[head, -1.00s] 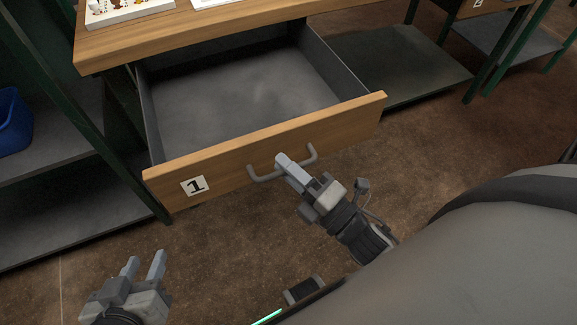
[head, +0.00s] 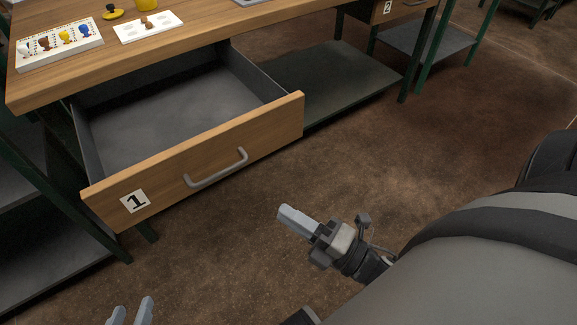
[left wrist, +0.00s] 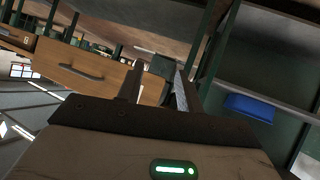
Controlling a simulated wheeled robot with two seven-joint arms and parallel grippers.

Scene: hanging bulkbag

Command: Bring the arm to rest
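My right gripper (head: 284,212) is off the drawer handle (head: 217,168), in the air over the floor to its right; its fingers look closed together with nothing between them. The drawer marked 1 (head: 170,176) is pulled out and its inside looks empty. My left gripper (head: 131,308) shows only its two fingertips at the bottom edge of the head view; they are apart and empty. In the left wrist view its fingers (left wrist: 155,88) are also apart, with the wooden drawer front (left wrist: 90,75) beyond them to the left.
On the wooden worktop (head: 200,42) are a white tray with several coloured pieces (head: 60,47), a white board (head: 148,27) and a yellow object (head: 146,4). A lower shelf (head: 330,85) is right of the drawer. A blue bin (left wrist: 250,107) shows in the left wrist view. The floor ahead is clear.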

